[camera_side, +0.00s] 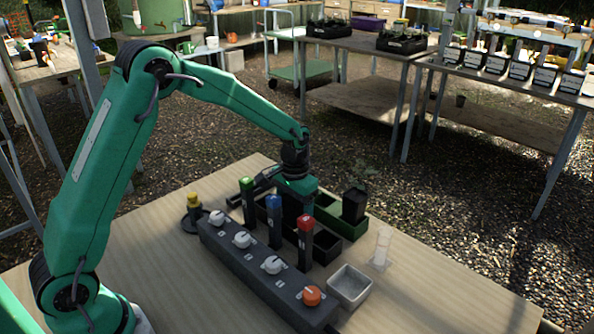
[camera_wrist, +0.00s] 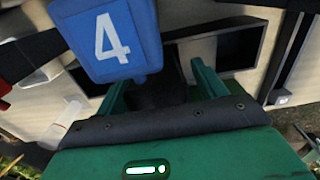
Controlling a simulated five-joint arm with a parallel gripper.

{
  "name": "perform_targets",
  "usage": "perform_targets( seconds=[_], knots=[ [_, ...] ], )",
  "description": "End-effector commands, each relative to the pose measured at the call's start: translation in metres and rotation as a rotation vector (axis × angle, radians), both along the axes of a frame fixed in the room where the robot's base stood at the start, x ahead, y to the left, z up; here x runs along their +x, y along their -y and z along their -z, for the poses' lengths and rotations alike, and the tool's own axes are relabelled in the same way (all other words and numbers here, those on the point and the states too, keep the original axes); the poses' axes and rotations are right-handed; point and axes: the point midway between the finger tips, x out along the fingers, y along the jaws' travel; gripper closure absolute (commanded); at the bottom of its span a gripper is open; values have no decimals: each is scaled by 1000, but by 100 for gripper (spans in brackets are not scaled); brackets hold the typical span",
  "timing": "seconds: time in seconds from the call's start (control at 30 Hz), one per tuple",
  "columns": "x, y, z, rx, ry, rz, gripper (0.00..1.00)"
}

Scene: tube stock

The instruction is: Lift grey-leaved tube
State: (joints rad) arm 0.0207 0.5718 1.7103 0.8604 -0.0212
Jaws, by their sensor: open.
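I cannot make out any grey leaves in either view. A square black tube (camera_side: 353,204) stands in the green-rimmed tray (camera_side: 352,232) at the right of the bench; its contents are too small to tell. My gripper (camera_side: 296,208) points down over the trays, left of that tube and behind the coloured-topped posts. In the wrist view my gripper (camera_wrist: 160,82) has its two green fingers apart. A dark shape lies between or beyond them, and I cannot tell whether it is a tube. A blue block (camera_wrist: 113,40) marked 4 hides part of the view ahead.
Posts with green (camera_side: 247,184), blue (camera_side: 274,202) and red (camera_side: 306,223) tops stand close in front of my gripper. A dark dial box (camera_side: 257,272) lies nearer. A pale square dish (camera_side: 349,286) sits at right. The bench's front right is clear.

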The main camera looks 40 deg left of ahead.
Motion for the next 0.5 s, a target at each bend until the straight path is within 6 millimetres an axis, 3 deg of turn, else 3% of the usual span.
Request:
perform_targets(
  seconds=[0.5],
  knots=[
    [0,0,1,0,1,0,32]
  ],
)
